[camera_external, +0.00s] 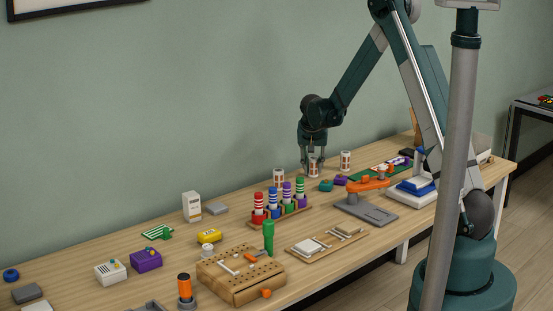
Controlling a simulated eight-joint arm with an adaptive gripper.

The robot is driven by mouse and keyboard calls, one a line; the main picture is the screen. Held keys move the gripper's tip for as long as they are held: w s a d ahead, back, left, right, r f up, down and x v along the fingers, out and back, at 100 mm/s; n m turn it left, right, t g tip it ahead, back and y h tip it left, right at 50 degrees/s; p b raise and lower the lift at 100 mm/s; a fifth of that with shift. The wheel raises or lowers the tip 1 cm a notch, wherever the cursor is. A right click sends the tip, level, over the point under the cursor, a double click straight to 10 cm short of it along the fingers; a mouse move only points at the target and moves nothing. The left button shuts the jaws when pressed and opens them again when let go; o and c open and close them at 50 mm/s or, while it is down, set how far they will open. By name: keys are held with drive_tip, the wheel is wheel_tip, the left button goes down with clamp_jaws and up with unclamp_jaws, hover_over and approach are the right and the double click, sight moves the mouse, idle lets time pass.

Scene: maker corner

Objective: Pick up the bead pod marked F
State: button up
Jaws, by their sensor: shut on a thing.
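Three small whitish pods with brown and orange markings stand near the back of the wooden table. The middle pod (313,168) is between the fingers of my gripper (313,160), which is shut on it. The left pod (279,178) and the right pod (345,160) stand upright on either side, apart from the gripper. The markings are too small to read, so I cannot tell which pod bears the F. I cannot tell whether the held pod touches the table.
A rack (282,217) of colored cylinders stands in front of the pods. Green (326,185) and purple (341,180) pieces lie right of the held pod. An orange-armed device (368,186) stands further right. A wooden peg block (240,276) sits at the front.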

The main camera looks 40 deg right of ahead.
sight(313, 158)
drive_tip(key=shift+r+p, duration=1)
drive_tip(key=shift+r, duration=3.95)
